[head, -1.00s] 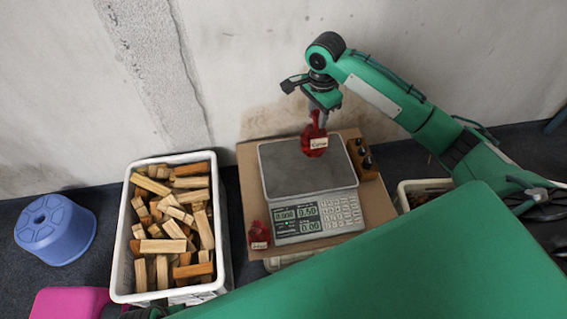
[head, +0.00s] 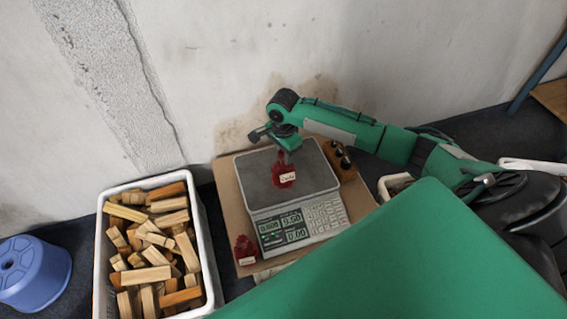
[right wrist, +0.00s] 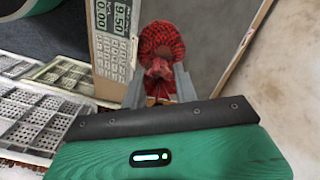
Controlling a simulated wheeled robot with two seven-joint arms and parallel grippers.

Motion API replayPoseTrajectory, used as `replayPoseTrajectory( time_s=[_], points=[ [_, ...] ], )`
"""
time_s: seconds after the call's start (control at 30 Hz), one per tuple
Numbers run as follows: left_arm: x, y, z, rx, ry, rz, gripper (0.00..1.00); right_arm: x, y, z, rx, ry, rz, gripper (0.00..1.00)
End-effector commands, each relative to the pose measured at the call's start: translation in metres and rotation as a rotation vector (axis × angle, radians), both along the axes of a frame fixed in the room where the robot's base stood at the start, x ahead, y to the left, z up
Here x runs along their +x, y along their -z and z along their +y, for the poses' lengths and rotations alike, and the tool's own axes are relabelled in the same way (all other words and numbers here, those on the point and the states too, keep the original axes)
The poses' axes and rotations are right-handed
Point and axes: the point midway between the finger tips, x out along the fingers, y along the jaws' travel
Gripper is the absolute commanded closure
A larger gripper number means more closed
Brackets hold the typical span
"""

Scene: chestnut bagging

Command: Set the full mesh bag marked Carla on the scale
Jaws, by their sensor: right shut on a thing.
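The red mesh bag with a white name label (head: 284,179), which seems to read Carla, hangs from my right gripper (head: 288,155) over the scale's grey plate (head: 318,170). My right gripper is shut on the bag's neck. In the right wrist view the full red bag (right wrist: 162,42) sits between the two grey fingers (right wrist: 158,85). I cannot tell whether its bottom touches the plate. The scale's display (head: 283,228) is lit and one row seems to read 0.000. My left gripper is not in view.
A second red bag with a label (head: 245,247) stands on the cardboard, left of the scale's keypad. A white crate of wood blocks (head: 103,262) is at the left, with a blue stool (head: 38,272) beyond it.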

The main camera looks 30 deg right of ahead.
Motion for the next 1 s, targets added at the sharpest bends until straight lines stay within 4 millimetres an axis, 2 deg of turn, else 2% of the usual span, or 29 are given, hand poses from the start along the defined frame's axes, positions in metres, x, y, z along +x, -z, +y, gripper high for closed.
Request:
replayPoseTrajectory(
  time_s=[0.3,0.73,0.77,0.8,0.87,1.0],
  points=[
    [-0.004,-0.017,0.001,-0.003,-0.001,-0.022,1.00,0.000,0.040,0.000,0.001,-0.001,0.000,1.00],
    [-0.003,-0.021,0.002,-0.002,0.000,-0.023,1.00,0.000,0.043,0.000,0.000,-0.001,0.000,1.00],
    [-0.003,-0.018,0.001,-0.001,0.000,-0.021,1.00,0.000,0.044,0.000,0.000,-0.001,0.000,0.67],
    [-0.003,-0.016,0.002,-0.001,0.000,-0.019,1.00,0.000,0.044,0.000,0.000,-0.001,0.000,0.59],
    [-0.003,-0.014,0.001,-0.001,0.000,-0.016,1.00,0.000,0.044,0.000,0.000,-0.001,0.000,0.49],
    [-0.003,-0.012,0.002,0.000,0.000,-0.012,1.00,0.000,0.044,0.000,0.000,-0.001,0.000,0.49]
  ],
)
